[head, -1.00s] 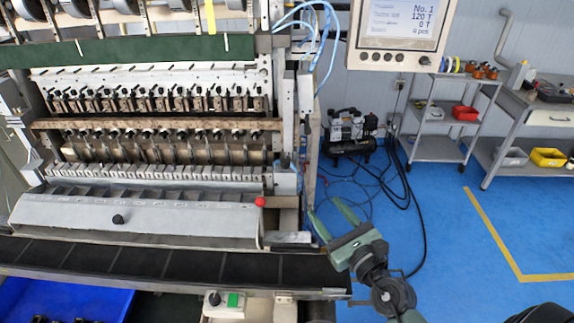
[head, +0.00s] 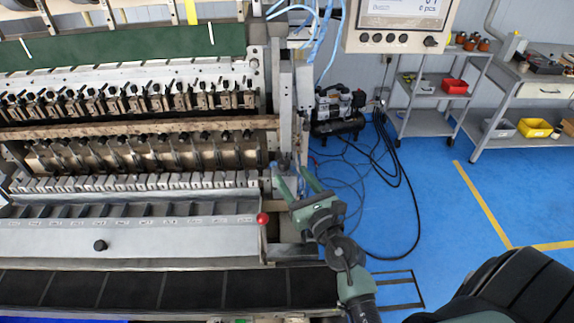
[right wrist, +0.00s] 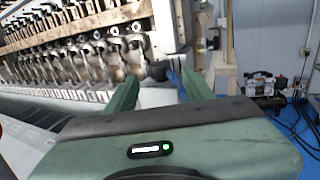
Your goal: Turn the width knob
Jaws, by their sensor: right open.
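My right gripper (head: 289,170) is open and empty at the right end of the coil winder (head: 130,232). Its two green fingers point away from me toward the machine's side frame. In the right wrist view, a small dark knob (right wrist: 158,70) with a blue part beside it shows between and just beyond the open fingertips (right wrist: 159,80). I cannot tell whether the fingers touch it, nor read any label naming it the width knob. A black knob (head: 100,246) also sits on the grey front cover, and a red ball knob (head: 263,218) at its right end. My left gripper is out of view.
The control panel (head: 398,25) with a row of knobs hangs at upper right. A compressor (head: 338,112) with loose cables stands on the blue floor behind. A grey cart (head: 430,122) and a workbench are farther right. Open floor lies between.

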